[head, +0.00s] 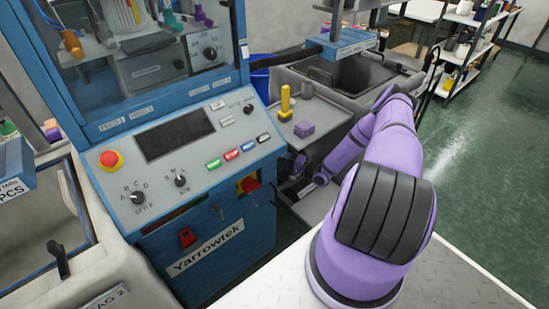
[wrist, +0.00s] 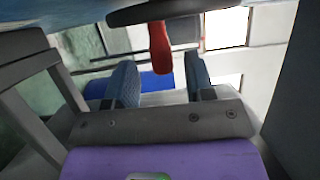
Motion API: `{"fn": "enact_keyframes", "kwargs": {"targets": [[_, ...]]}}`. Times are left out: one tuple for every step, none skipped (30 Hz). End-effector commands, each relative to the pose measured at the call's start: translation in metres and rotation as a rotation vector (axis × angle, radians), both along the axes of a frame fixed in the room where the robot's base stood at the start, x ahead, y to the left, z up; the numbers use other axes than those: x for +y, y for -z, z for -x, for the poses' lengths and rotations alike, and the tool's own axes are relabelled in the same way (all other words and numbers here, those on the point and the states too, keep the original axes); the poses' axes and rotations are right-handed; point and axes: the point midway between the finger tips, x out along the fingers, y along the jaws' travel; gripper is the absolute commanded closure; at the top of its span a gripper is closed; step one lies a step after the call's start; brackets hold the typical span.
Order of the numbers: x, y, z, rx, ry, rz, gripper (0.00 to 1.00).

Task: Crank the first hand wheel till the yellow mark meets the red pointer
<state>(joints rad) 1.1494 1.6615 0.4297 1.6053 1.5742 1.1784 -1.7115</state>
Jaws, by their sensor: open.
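In the wrist view my gripper (wrist: 159,63) is open, with one dark finger on each side of a red handle-like piece (wrist: 160,46). The red piece hangs from a dark curved bar (wrist: 175,10), which may be part of a hand wheel. Gaps show on both sides of the red piece, so neither finger appears to touch it. In the head view my purple arm bends down beside the blue knitting machine (head: 215,235), and its end is partly hidden. I cannot make out a yellow mark or a red pointer in either view.
The machine's control panel (head: 195,160) has a red stop button (head: 111,159). Green floor (head: 480,150) is free at the right.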

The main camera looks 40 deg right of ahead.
Motion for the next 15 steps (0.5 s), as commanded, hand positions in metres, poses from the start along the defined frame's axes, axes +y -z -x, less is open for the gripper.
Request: {"fn": "enact_keyframes", "kwargs": {"targets": [[0.004, -0.001, -0.009, -0.001, -0.001, 0.0, 0.51], [0.006, -0.001, -0.012, 0.0, -0.001, -0.001, 0.51], [0.009, -0.001, -0.017, 0.0, -0.001, -0.001, 0.51], [0.01, -0.001, -0.021, 0.0, -0.001, 0.0, 0.51], [0.012, -0.001, -0.024, 0.0, -0.001, 0.0, 0.51], [0.013, -0.001, -0.028, 0.0, -0.001, 0.0, 0.51], [0.014, -0.001, -0.031, 0.0, 0.0, 0.0, 0.51], [0.015, -0.002, -0.033, 0.0, 0.0, 0.0, 0.51], [0.016, -0.002, -0.035, 0.0, 0.001, -0.001, 0.51], [0.017, -0.002, -0.037, 0.0, 0.001, -0.001, 0.51], [0.017, -0.002, -0.038, 0.0, 0.001, -0.001, 0.51], [0.018, -0.002, -0.039, 0.0, 0.001, -0.001, 0.51], [0.018, -0.002, -0.039, 0.0, 0.001, -0.001, 0.51], [0.018, -0.002, -0.04, 0.0, 0.001, -0.001, 0.51], [0.018, -0.002, -0.04, 0.0, 0.001, -0.001, 0.51]]}}
